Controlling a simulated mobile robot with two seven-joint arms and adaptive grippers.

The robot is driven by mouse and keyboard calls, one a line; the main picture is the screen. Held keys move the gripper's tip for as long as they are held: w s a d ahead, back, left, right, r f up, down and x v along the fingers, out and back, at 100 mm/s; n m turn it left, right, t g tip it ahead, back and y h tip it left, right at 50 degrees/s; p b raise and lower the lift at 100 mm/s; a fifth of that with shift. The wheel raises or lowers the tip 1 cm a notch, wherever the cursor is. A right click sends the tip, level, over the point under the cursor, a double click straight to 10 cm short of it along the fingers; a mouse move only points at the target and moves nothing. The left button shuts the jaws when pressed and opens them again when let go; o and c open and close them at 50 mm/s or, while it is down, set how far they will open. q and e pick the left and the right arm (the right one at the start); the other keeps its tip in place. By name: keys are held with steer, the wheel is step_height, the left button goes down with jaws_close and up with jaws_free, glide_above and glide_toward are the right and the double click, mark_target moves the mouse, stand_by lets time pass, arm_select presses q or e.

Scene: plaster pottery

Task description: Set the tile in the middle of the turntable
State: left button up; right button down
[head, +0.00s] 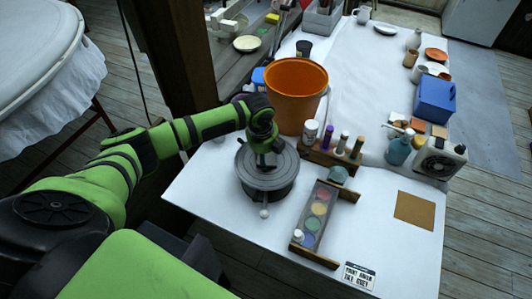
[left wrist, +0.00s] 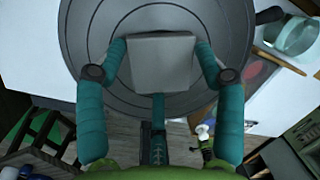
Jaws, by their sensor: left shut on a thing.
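The turntable (head: 262,184) is a round dark grey disc on the white table, near its left edge. My left gripper (head: 265,150) is over the middle of it, pointing down. In the left wrist view, the ringed face of the turntable (left wrist: 90,25) fills the upper part. There the left gripper (left wrist: 160,68) has its teal fingers shut on a pale grey square tile (left wrist: 162,62). The tile appears near the middle of the rings; whether it touches the disc I cannot tell. The gripper hides the tile in the head view. My right gripper is not in view.
An orange bucket (head: 296,92) stands right behind the turntable. A wooden rack of bottles (head: 330,154) and a paint tray (head: 318,215) stand close to its right. A brown square board (head: 415,211) lies farther right, with clear white table around it.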

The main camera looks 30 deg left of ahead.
arm_select(q)
steer(key=o, duration=1.7)
steer(key=shift+f, duration=0.1)
step_height(320, 180, up, 12)
steer(key=s+b, duration=0.1)
steer(key=s, duration=0.1)
steer(key=shift+b, duration=0.3)
